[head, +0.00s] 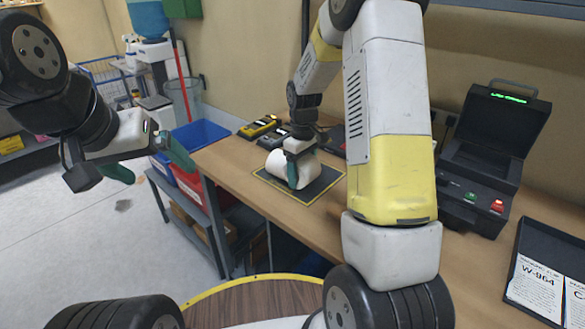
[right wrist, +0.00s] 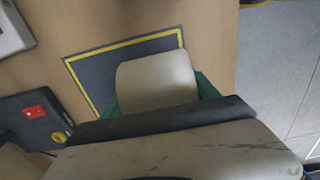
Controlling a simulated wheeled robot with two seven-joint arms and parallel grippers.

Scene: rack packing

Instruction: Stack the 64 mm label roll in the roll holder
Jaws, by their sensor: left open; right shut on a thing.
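A white label roll (head: 289,168) is at the dark mat (head: 318,190) with a yellow border on the wooden table. My right gripper (head: 294,172) is shut on the roll. In the right wrist view the roll (right wrist: 155,82) sits between my green fingertips (right wrist: 157,98), over the mat (right wrist: 95,75). I cannot tell whether the roll touches the mat. My left gripper (head: 148,166) is open and empty, out over the floor left of the table. I cannot make out a roll holder for certain; my right arm hides part of the table.
A black open case (head: 490,150) with green and red buttons and a dark tray (head: 548,262) with printed cards stand at the right. Yellow-and-black devices (head: 260,127) lie behind the mat. Blue (head: 200,135) and red (head: 190,185) bins stand left of the table.

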